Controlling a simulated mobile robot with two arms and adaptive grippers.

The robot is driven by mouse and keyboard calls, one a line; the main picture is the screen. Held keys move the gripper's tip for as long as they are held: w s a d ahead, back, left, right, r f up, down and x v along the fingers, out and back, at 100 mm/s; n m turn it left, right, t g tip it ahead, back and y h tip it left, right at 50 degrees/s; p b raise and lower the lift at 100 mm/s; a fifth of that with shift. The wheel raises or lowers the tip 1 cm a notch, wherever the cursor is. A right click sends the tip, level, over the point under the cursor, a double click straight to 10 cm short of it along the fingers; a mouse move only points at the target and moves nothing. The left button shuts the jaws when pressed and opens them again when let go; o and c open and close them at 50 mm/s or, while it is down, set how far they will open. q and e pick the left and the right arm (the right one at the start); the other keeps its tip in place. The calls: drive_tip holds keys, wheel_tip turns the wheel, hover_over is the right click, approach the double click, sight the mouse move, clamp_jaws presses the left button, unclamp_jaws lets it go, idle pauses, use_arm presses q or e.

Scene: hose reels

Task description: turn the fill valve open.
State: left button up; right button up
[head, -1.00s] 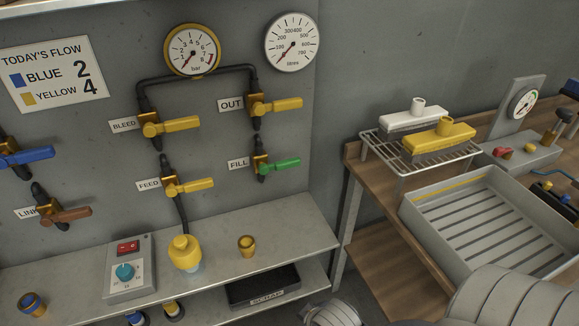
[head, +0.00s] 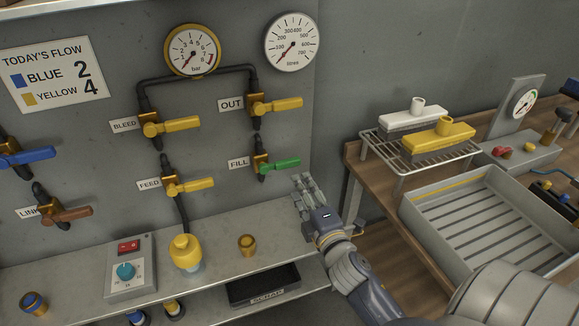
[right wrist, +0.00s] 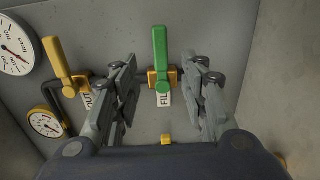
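The fill valve has a green lever (head: 282,165) on a brass body, beside the FILL label (head: 238,164) on the grey panel. In the head view the lever points right, roughly level, across the pipe. My right gripper (head: 303,186) is just below and right of the lever, apart from it. In the right wrist view the green lever (right wrist: 160,58) lies beyond and between the two spread fingers (right wrist: 165,100), with nothing held. My left gripper is not in view.
The yellow OUT lever (head: 280,105) is just above the fill valve; the yellow FEED lever (head: 195,186) is to its left. A wire rack (head: 425,155) stands on the right bench.

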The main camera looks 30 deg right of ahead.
sight(289, 165)
drive_tip(key=p+x, duration=0.1)
drive_tip(key=x, duration=0.9)
drive_tip(key=shift+d, duration=0.1)
drive_tip(key=shift+s, duration=0.1)
clamp_jaws()
